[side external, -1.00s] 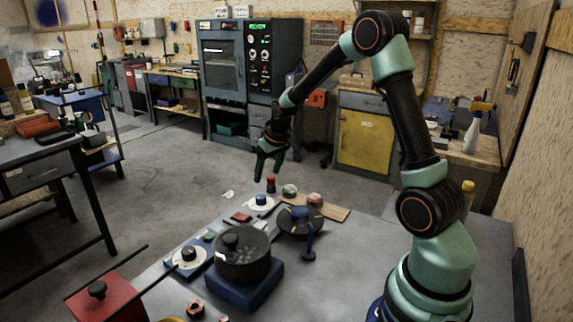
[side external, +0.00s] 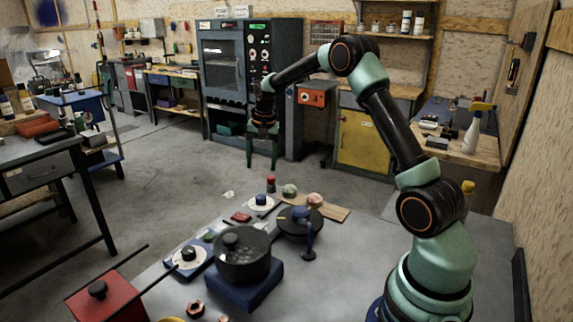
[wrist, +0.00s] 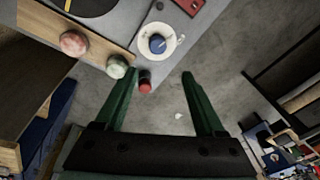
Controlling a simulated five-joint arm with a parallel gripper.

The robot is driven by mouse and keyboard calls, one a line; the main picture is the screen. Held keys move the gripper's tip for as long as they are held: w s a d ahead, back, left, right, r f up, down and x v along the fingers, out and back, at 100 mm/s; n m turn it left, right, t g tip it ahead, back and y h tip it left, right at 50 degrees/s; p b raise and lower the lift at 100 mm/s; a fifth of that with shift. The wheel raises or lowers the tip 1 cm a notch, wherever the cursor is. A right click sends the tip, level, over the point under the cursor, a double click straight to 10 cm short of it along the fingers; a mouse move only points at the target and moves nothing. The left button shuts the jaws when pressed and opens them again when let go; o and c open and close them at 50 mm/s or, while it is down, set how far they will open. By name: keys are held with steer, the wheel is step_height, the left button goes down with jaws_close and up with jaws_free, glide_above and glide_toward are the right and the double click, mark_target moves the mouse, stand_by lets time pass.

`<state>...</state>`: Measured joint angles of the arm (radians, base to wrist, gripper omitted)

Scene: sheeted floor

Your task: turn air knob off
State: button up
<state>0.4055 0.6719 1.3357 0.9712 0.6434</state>
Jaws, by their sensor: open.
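A blue knob on a round white dial (side external: 261,201) sits at the far end of the grey table; it also shows at the top of the wrist view (wrist: 157,43). A dark knob on a white plate with a blue base (side external: 188,254) sits at the near left. I cannot tell from labels which one is the air knob. My gripper (side external: 262,158) hangs beyond and above the table's far edge, pointing down, apart from both knobs. In the wrist view its green fingers (wrist: 159,76) are spread with nothing between them.
A small red-topped object (side external: 271,184) stands at the table's far edge. Beside it a wooden board (side external: 336,212) carries green and pink round pieces. A dark pot (side external: 243,255) and a black round pan-like item (side external: 295,226) stand nearer. Open floor lies beyond the table.

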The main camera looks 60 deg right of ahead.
mark_target(261, 196)
steer(key=f+m, duration=0.2)
steer(key=f, duration=0.2)
steer(key=f+m+g, duration=0.1)
steer(key=f+m, duration=0.1)
steer(key=f, duration=0.1)
steer(key=w+f+m, duration=0.1)
steer(key=f+m, duration=0.1)
steer(key=f, duration=0.2)
steer(key=shift+d+f+m+g+y, duration=0.25)
steer(key=shift+f+m+g+y, duration=0.05)
steer(key=shift+y, duration=0.1)
jaws_close()
